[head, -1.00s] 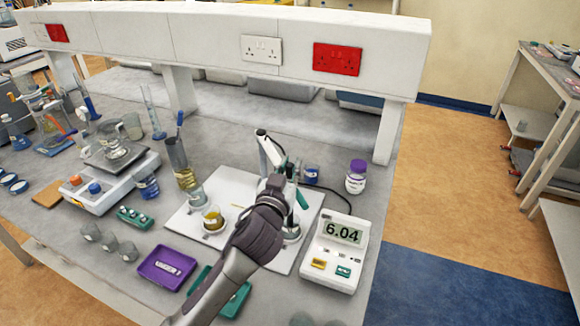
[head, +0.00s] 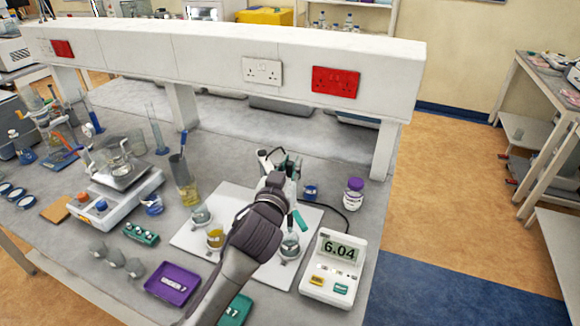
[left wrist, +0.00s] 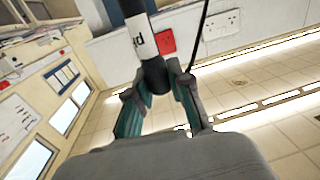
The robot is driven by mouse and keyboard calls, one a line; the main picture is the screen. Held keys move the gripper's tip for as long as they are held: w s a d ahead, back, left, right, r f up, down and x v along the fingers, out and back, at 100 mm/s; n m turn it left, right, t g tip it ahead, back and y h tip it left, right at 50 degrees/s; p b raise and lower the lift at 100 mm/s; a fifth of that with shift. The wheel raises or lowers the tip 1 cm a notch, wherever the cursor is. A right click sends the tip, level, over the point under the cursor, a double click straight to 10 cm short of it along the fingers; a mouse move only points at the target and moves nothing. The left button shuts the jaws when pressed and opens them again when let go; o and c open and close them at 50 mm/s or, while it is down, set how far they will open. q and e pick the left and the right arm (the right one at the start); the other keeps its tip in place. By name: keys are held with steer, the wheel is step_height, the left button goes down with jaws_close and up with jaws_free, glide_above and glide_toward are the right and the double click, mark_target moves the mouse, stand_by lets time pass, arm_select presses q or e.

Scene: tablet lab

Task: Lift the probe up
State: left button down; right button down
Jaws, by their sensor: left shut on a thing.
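The probe (left wrist: 152,68) is a dark cylinder with a white label band in the left wrist view. It stands between the teal-padded fingers of my left gripper (left wrist: 158,82), which is shut on it. In the head view my left gripper (head: 282,180) is over the right part of the white board. My own wrist hides most of the probe there, so its lower end cannot be made out. A small clear beaker (head: 290,246) stands just below the gripper. The pH meter (head: 334,270) at the right reads 6.04. My right gripper is not in view.
A yellow beaker (head: 215,239) and a clear beaker (head: 201,216) stand on the white board (head: 192,240). A purple-capped bottle (head: 353,192) and cable are behind the meter. A purple tray (head: 173,284) lies in front. The white shelf (head: 215,60) spans the back.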

arm_select(q)
steer(key=shift+r, duration=0.35)
steer(key=c, duration=1.4)
jaws_free()
steer(key=o, duration=0.4)
steer(key=shift+c, duration=0.2)
steer(key=shift+f, duration=0.15)
steer(key=v, duration=1.2)
